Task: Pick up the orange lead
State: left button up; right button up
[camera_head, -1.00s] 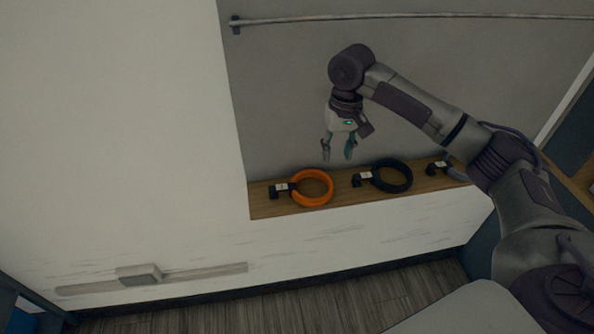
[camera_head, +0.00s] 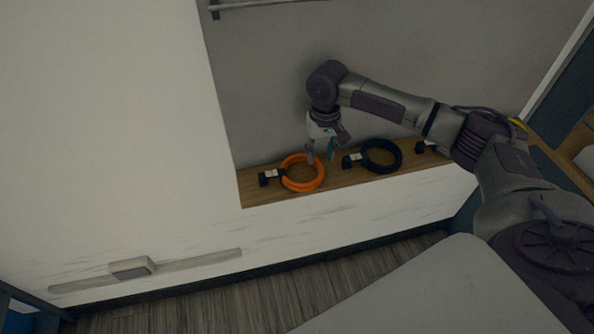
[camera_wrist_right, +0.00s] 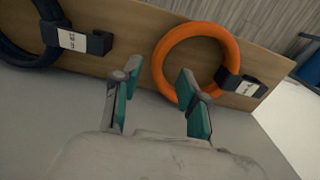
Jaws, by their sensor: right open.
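The orange lead (camera_head: 301,188) is coiled in a ring and lies on a wooden ledge (camera_head: 250,195), with a black plug and a white label at its left side. It also shows in the right wrist view (camera_wrist_right: 184,34). My right gripper (camera_head: 320,160) is open, its fingers pointing down at the right part of the ring. In the right wrist view my right gripper (camera_wrist_right: 155,82) has its two fingers apart, the right finger overlapping the ring's near left edge. Whether it touches is unclear. Nothing is between the fingers. My left gripper is not in view.
A dark coiled lead (camera_head: 381,168) lies on the ledge to the right of the orange one, and a black plug (camera_head: 421,148) shows farther right. A grey wall rises behind the ledge. A metal rail (camera_head: 245,5) runs above. A white wall stands left of the ledge.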

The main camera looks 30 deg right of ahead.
aim_at(320, 165)
notch_tip(320, 165, down, 4)
jog(key=shift+s+f, duration=0.1)
jog(key=shift+s, duration=0.05)
grip_shut()
dwell(0.3)
